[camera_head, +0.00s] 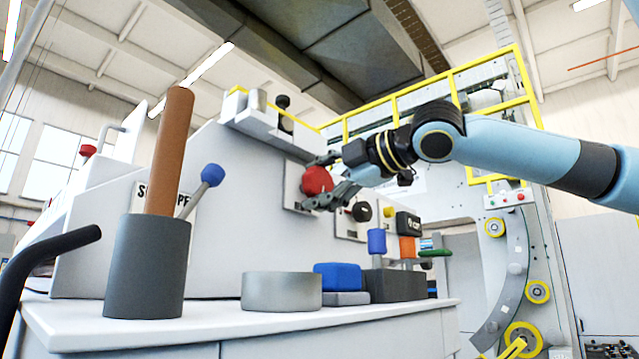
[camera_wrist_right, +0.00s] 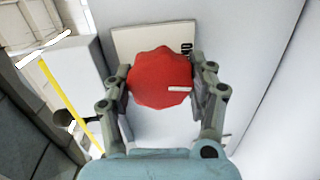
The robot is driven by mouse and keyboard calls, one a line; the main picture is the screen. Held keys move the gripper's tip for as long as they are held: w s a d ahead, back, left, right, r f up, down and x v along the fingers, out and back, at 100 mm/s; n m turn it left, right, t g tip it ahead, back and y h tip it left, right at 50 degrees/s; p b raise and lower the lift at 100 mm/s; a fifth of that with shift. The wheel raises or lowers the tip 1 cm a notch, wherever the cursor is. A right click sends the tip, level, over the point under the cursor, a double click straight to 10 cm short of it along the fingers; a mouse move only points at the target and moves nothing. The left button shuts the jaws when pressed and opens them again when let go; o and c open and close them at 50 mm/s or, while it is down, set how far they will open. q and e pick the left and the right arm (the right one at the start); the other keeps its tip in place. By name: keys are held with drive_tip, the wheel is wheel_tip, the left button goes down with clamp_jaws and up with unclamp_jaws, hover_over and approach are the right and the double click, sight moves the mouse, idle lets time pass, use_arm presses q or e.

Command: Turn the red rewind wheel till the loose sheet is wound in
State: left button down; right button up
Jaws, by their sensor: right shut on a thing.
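The red rewind wheel (camera_head: 317,180) is a lobed knob on a pale plate on the side of the white machine. My right gripper (camera_head: 322,181) comes in from the right and is shut on the wheel. In the right wrist view the wheel (camera_wrist_right: 160,78) sits between the two fingers of my right gripper (camera_wrist_right: 162,85), one on each side. A short white mark shows on the wheel's face, toward its right side. The loose sheet cannot be made out in either view. My left gripper is not in view.
A white counter (camera_head: 250,321) holds a grey cup (camera_head: 148,268) with a brown rod, a grey disc (camera_head: 281,291) and blue blocks (camera_head: 338,276). A black knob (camera_head: 361,211) is right of the wheel. A blue-tipped lever (camera_head: 212,175) stands at left.

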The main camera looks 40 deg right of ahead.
drive_tip(key=m, duration=0.4)
drive_tip(key=shift+y+b, duration=0.3)
drive_tip(key=shift+b, duration=0.05)
drive_tip(key=m+y+b, duration=0.1)
drive_tip(key=m, duration=0.3)
drive_tip(key=shift+f, duration=0.1)
drive_tip(key=shift+m, duration=0.4)
drive_tip(key=o, duration=1.2)
drive_tip(key=shift+d, duration=0.1)
drive_tip(key=shift+c, duration=0.2)
